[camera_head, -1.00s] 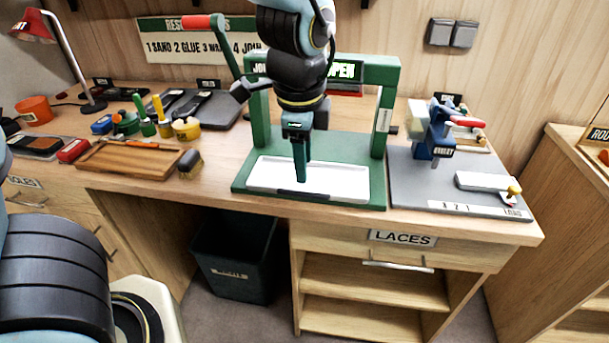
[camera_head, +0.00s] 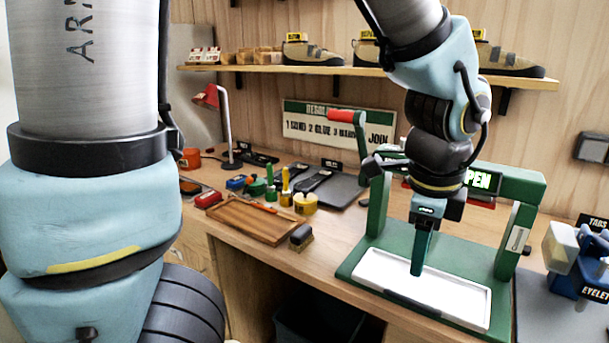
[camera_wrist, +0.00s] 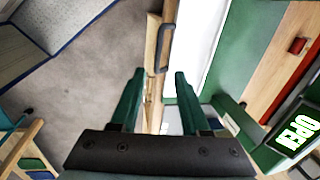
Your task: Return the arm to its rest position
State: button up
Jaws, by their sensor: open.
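My gripper (camera_head: 421,250) hangs pointing down over the white tray (camera_head: 462,306) of the green press (camera_head: 377,207). In the wrist view my gripper (camera_wrist: 156,75) shows two green fingers held apart with nothing between them. The white tray (camera_wrist: 196,40) and the green base lie beyond the fingers there. I cannot tell how high the fingertips are above the tray.
The press has a red-handled lever (camera_head: 347,116) at its left and a lit OPEN sign (camera_head: 478,180). A wooden tray (camera_head: 247,222), a brush block (camera_head: 301,237) and small tools lie to the left. A blue eyelet machine (camera_head: 579,262) stands at the right. Shoes (camera_head: 312,52) sit on the shelf above.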

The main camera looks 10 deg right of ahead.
jog(key=w+a+f+n, duration=0.3)
jog(key=w+a+n, duration=0.8)
jog(key=a+n, duration=0.15)
jog(key=w+a+f+n+y, duration=0.1)
jog(key=w+a+f+n, duration=0.1)
jog(key=a+n, duration=1)
jog(key=shift+w+a+f, duration=0.15)
jog(key=shift+w+a, duration=0.2)
jog(key=shift+a, duration=1.9)
